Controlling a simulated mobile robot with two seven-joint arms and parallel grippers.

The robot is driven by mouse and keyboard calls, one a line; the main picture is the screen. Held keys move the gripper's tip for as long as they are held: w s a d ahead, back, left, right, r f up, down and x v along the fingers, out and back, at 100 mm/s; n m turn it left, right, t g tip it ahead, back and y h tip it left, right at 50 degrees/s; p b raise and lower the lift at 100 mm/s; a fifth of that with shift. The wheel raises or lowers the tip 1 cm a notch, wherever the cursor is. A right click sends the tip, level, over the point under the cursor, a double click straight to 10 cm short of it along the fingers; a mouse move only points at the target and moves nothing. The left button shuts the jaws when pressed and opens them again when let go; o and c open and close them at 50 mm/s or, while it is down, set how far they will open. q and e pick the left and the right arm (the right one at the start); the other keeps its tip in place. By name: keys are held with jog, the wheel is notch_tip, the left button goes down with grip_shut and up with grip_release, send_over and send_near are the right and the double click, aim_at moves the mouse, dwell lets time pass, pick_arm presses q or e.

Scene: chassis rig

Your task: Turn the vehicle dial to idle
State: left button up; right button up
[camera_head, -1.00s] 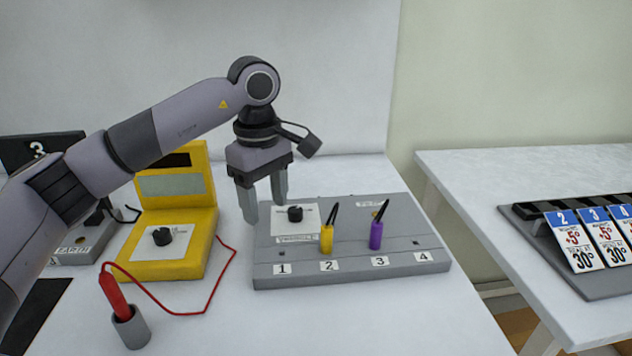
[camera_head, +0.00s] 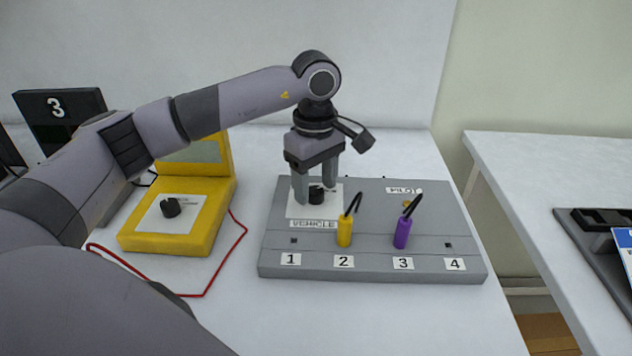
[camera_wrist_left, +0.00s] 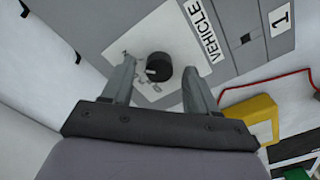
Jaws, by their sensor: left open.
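The vehicle dial (camera_head: 316,195) is a black knob on a white plate (camera_head: 296,209) at the left of the grey panel (camera_head: 370,265), above the VEHICLE label (camera_head: 313,224). My left gripper (camera_head: 315,192) points down over it, open, one finger on each side of the dial. In the left wrist view the dial (camera_wrist_left: 159,67) shows between the two open fingers (camera_wrist_left: 155,78), nearer the left one. I cannot tell whether a finger touches it. Markings on the plate show but are too small to read. My right gripper is not in view.
A yellow plug (camera_head: 345,231) and a purple plug (camera_head: 402,233) stand in the panel, close right of the dial. A yellow meter (camera_head: 190,240) with its own black knob (camera_head: 171,207) and a red lead (camera_head: 226,268) lies to the left. A second table (camera_head: 540,170) stands at right.

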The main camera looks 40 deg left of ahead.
pick_arm(q)
jog(key=shift+f, duration=0.25)
jog(key=shift+c, duration=0.3)
jog(key=c, duration=1)
